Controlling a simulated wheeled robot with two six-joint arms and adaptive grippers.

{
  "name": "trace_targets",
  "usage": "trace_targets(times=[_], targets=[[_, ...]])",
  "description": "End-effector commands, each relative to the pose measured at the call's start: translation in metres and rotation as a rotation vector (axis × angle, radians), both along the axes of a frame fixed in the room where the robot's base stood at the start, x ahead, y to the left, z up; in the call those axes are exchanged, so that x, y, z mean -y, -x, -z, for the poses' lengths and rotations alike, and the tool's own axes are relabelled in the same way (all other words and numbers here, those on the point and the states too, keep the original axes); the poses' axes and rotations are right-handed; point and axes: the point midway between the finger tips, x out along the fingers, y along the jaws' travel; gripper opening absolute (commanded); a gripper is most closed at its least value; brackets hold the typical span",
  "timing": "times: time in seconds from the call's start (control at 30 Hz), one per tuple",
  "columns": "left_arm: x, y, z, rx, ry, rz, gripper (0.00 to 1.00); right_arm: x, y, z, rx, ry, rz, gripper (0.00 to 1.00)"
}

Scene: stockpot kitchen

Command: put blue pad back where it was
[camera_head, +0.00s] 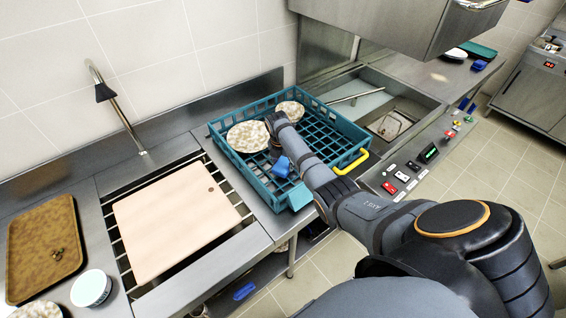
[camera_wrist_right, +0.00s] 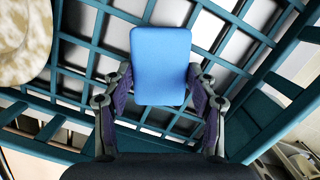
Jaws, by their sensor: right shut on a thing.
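The blue pad (camera_wrist_right: 161,62) is a flat, rounded rectangle between the fingers of my right gripper (camera_wrist_right: 160,92), which is shut on it. In the head view the blue pad (camera_head: 282,167) shows just below my right gripper (camera_head: 277,152), inside the outline of the teal dish rack (camera_head: 240,170). The rack's grid lies behind the pad in the right wrist view; I cannot tell whether the pad touches it. My forearm hides part of the rack. My left gripper is not in view.
Two speckled plates (camera_head: 248,137) (camera_head: 290,110) stand in the rack. A cutting board (camera_head: 175,220), a brown tray (camera_head: 45,248) and a white tub (camera_head: 91,288) are at the left. A control panel (camera_head: 415,165) is at the right. Another blue item (camera_head: 480,65) lies on the far counter.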

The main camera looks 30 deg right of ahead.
Motion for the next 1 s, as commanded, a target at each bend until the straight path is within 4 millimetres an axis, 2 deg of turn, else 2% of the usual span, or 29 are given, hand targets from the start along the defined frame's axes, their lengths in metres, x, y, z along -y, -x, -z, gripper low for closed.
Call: trace_targets(times=[0.17, 0.2, 0.33, 0.6, 0.73, 0.87, 1.0], targets=[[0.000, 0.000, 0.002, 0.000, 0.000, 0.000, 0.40, 0.000, 0.000, 0.004, 0.000, 0.000, 0.000, 0.28], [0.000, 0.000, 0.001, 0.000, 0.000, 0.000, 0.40, 0.000, 0.000, 0.003, 0.000, 0.000, 0.000, 0.63], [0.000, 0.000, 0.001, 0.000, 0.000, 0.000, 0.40, 0.000, 0.000, 0.003, 0.000, 0.000, 0.000, 0.80], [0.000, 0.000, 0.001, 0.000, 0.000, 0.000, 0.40, 0.000, 0.000, 0.002, 0.000, 0.000, 0.000, 0.80], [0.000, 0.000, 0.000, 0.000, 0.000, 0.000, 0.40, 0.000, 0.000, -0.006, 0.003, 0.001, 0.000, 0.80], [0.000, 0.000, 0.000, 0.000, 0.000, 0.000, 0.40, -0.004, 0.001, -0.031, 0.005, 0.001, -0.001, 0.80], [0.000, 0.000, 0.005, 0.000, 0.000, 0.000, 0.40, -0.008, 0.004, -0.065, 0.006, 0.000, 0.000, 0.80]])
